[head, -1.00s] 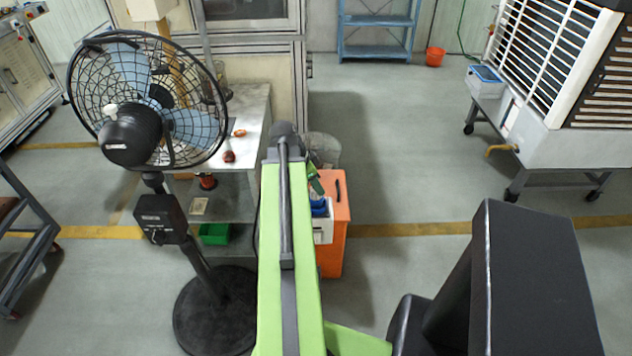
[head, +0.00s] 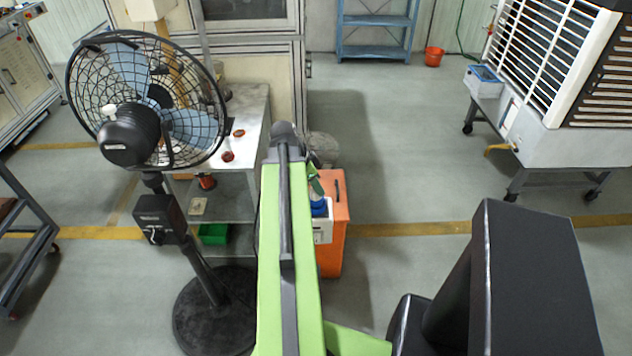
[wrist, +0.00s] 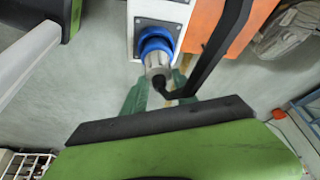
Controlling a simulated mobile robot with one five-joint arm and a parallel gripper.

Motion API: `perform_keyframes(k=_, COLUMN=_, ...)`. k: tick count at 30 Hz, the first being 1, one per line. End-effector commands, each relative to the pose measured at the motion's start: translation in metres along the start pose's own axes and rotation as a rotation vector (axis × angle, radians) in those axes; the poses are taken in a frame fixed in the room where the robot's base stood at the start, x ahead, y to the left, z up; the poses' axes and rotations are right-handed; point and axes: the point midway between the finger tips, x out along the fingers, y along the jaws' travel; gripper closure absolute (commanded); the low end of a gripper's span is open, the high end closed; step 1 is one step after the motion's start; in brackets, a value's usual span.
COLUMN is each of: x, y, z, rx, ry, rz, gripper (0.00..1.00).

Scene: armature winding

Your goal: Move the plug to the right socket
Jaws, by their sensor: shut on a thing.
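The plug (wrist: 157,62) has a silver-grey body with a black cable and shows in the wrist view at a blue socket ring (wrist: 155,38). I cannot tell how deep it sits. The ring is on a white socket box (wrist: 134,35). The box also shows in the head view (head: 325,231), fixed to an orange cabinet, with blue (head: 319,208) at its top. My gripper (wrist: 162,92) has dark green fingers either side of the plug's cable end and is shut on the plug. In the head view my arm partly hides the gripper (head: 316,187) and plug.
The orange cabinet (head: 334,255) stands just right of my arm. A black pedestal fan (head: 130,135) and a metal table (head: 248,110) are to the left. A white louvred unit (head: 560,145) on a wheeled stand is at the right. The floor between is clear.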

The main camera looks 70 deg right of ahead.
Motion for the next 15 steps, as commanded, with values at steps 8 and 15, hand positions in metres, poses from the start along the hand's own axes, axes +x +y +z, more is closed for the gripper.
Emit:
perform_keyframes(k=8, x=0.0012, y=-0.0002, z=0.0007, rx=-0.001, ry=0.000, rz=0.000, gripper=1.00)
perform_keyframes(k=15, x=0.0059, y=-0.0003, z=0.0028, rx=-0.001, ry=0.000, rz=0.000, gripper=1.00)
